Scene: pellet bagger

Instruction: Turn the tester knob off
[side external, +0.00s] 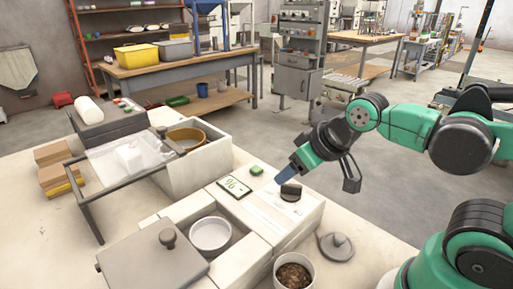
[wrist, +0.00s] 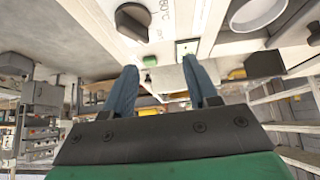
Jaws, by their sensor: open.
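The tester (side external: 262,208) is a pale box on the table with a dark knob (side external: 291,191) on its top, a small green button (side external: 257,170) and a display (side external: 234,187) with a "%" sign. My gripper (side external: 284,180) is just above and beside the knob, its blue fingers pointing down at the tester. In the wrist view the knob (wrist: 132,20) lies beyond the left fingertip, outside the gap between the fingers. My gripper (wrist: 160,63) is open and empty there. I cannot read the knob's setting; contact with the knob is unclear.
A white bowl (side external: 210,234) sits in the box left of the tester. A cup of dark pellets (side external: 294,273) and a grey lid (side external: 336,246) stand in front.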

